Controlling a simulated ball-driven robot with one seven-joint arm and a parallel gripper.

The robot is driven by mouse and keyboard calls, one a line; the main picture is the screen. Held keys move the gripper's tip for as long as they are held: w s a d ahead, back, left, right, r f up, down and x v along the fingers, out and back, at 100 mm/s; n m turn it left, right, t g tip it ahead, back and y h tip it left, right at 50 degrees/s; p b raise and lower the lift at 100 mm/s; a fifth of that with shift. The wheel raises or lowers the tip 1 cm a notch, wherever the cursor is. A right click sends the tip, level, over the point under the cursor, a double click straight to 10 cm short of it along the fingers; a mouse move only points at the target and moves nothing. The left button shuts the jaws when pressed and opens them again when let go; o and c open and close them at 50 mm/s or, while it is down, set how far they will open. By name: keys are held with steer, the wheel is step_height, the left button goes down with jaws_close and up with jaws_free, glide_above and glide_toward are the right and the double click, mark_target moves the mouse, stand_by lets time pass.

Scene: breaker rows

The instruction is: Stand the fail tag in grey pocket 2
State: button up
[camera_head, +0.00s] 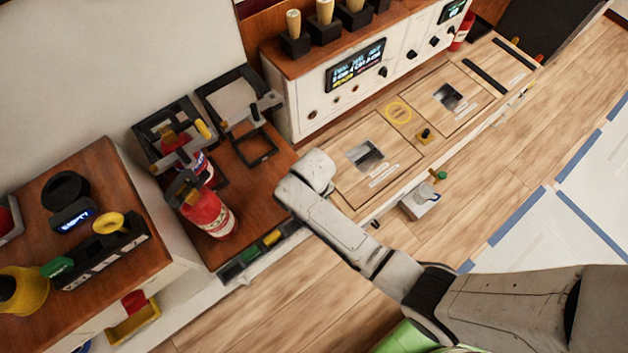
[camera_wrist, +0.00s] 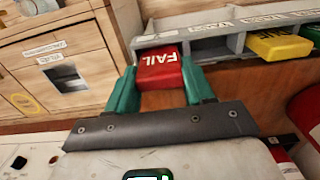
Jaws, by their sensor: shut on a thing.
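In the wrist view my gripper (camera_wrist: 160,82) is shut on the red fail tag (camera_wrist: 160,68), its teal fingers on either side. The white FAIL lettering reads upside down. The tag's far edge lies at the leftmost visible pocket of the grey pocket rack (camera_wrist: 210,50); I cannot tell whether it is inside the pocket or just over it. A yellow tag (camera_wrist: 278,46) and a green tag (camera_wrist: 312,36) are in pockets farther right. In the head view the grey rack (camera_head: 292,228) runs along the brown table's front edge; my arm hides the gripper and tag.
A red extinguisher (camera_head: 208,213) stands on the brown table beside the rack. The white console (camera_head: 305,118) and wooden panels (camera_head: 335,185) with square openings are to the right.

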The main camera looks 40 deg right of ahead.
steer(key=shift+f+b, duration=0.55)
steer(key=shift+f, duration=0.55)
steer(key=o, duration=1.1)
steer(key=shift+r, duration=0.1)
step_height(320, 180, up, 11)
steer(key=shift+f+p, duration=0.15)
steer(key=shift+p, duration=0.5)
steer(key=shift+t, duration=0.5)
steer(key=s+d+r, duration=0.2)
steer(key=s, duration=0.3)
steer(key=s+d+r, duration=0.2)
steer(key=s+d, duration=0.1)
steer(key=s, duration=0.3)
steer(key=s+d+r, duration=0.2)
steer(key=s+r, duration=0.1)
steer(key=s, duration=0.2)
steer(key=shift+s+d+r, duration=0.1)
steer(key=shift+s+d, duration=0.15)
steer(key=shift+d, duration=0.15)
